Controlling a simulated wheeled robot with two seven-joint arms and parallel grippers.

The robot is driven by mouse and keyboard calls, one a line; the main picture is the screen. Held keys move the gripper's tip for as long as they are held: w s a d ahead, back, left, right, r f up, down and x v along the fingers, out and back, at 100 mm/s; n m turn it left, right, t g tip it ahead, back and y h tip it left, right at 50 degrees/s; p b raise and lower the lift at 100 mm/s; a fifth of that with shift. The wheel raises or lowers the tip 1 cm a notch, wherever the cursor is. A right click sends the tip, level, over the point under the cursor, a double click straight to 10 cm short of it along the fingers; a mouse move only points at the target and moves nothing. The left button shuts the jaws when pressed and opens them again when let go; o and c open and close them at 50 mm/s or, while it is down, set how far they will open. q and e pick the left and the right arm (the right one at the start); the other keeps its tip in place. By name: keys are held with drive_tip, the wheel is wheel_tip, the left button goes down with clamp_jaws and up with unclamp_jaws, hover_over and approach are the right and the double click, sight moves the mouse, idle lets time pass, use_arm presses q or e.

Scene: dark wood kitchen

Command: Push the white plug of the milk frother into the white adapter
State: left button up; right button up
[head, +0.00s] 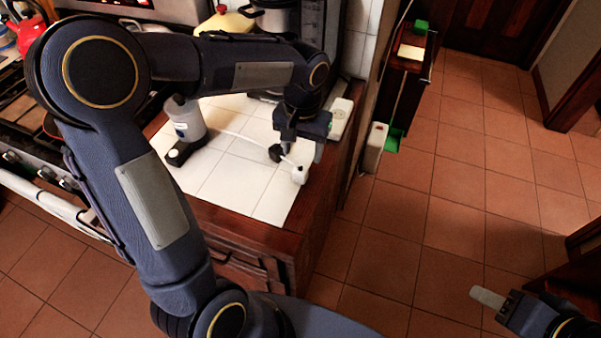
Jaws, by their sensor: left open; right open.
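The milk frother (186,119), a white-grey cylinder with a black foot, stands on the white tiled counter. A white cable runs right from it toward the white plug (299,174), which lies near the counter's right edge. My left gripper (297,153) points down just above and behind the plug, open; whether a finger touches the plug or cable I cannot tell. The white adapter (340,117) is a long block at the counter's back right, behind and right of my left gripper, partly hidden by it. My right gripper (487,298) is open and empty over the floor at lower right.
The stove (40,140) is left of the counter (232,183). A yellow-lidded container (225,24) and a dark appliance stand behind. A wooden shelf (408,60) with green items is on the right. The tiled floor (450,190) is mostly free.

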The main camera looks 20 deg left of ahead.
sight(300, 169)
use_arm(q)
drive_tip(key=shift+f, duration=1)
drive_tip(key=shift+s+a+f+p, duration=0.1)
drive_tip(key=shift+s+f+p, duration=0.05)
drive_tip(key=shift+f, duration=1.2)
drive_tip(key=shift+s+f+p, duration=0.1)
drive_tip(key=shift+f+p, duration=0.05)
drive_tip(key=shift+f, duration=1.15)
drive_tip(key=shift+c, duration=0.2)
drive_tip(key=c, duration=1)
